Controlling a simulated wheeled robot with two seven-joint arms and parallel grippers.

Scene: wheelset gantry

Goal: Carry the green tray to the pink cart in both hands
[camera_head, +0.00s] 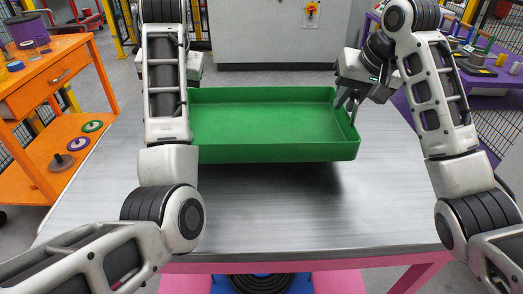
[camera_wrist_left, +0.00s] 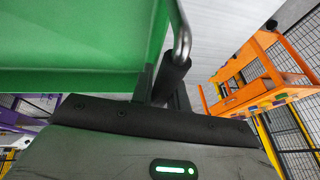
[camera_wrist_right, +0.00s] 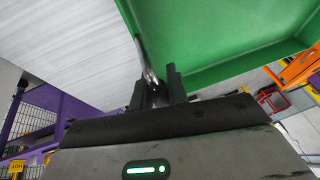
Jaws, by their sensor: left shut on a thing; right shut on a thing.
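The green tray (camera_head: 265,125) is empty and hangs level above a grey metal top with a pink frame, which looks like the pink cart (camera_head: 290,225). A dark shadow lies under the tray, so it seems clear of the top. My right gripper (camera_head: 350,101) is shut on the metal handle at the tray's right end; the handle also shows in the right wrist view (camera_wrist_right: 149,72). My left gripper (camera_wrist_left: 168,88) is shut on the handle (camera_wrist_left: 184,38) at the other end. In the head view my left arm hides that grip.
An orange workbench (camera_head: 50,85) with discs stands at the left. A purple bench (camera_head: 480,80) with small parts stands at the right. A grey cabinet (camera_head: 265,35) with a red knob is behind. The metal top is bare around the tray.

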